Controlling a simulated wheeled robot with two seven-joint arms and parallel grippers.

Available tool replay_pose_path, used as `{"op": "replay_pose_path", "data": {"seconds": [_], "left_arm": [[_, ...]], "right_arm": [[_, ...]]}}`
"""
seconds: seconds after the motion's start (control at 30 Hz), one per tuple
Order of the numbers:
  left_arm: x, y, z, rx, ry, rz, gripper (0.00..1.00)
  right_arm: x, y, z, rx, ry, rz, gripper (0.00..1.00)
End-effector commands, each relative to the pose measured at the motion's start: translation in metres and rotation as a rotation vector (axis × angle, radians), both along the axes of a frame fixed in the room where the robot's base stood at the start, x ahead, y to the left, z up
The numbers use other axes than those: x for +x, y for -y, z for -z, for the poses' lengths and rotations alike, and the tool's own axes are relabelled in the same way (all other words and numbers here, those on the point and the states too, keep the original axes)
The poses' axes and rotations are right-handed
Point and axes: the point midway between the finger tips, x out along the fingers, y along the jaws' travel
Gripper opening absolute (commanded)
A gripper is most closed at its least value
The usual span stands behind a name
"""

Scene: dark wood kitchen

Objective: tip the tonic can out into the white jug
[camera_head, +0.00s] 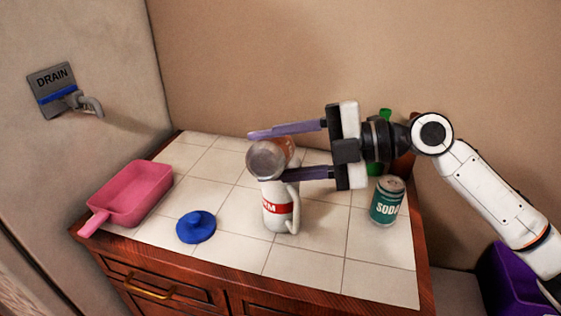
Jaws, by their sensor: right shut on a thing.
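The white jug (277,217) stands upright on the tiled counter, with a red label band and a handle on its right side. My right gripper (270,154) reaches in from the right, its two purple fingers shut on a can (267,159) above the jug. The can is tipped over, its grey round end facing left and towards me, its side orange-brown. It covers the jug's mouth, and I cannot tell whether they touch or whether anything flows. No label on it can be read. My left gripper is not in view.
A green soda can (386,202) stands right of the jug. A blue lid-like piece (196,226) and a pink scoop-like tray (133,193) lie to the left. A green object (385,115) is partly hidden behind my arm. A wall drain spout (90,104) is at far left. Front tiles are clear.

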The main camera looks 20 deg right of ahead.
Motion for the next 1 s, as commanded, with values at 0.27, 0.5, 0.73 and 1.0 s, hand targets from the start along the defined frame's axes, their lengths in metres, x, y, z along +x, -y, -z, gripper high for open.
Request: {"op": "replay_pose_path", "data": {"seconds": [0.27, 0.5, 0.73, 1.0], "left_arm": [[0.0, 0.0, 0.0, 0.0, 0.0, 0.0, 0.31], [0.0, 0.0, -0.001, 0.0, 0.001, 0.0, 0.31], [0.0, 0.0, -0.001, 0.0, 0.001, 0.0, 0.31], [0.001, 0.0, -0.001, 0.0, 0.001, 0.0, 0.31]], "right_arm": [[0.001, 0.001, -0.002, 0.018, -0.029, 0.001, 0.22], [0.002, 0.001, -0.004, 0.034, -0.053, 0.001, 0.22], [0.004, 0.002, -0.008, 0.07, -0.111, 0.0, 0.22], [0.007, 0.005, -0.012, 0.117, -0.186, 0.0, 0.22]]}}
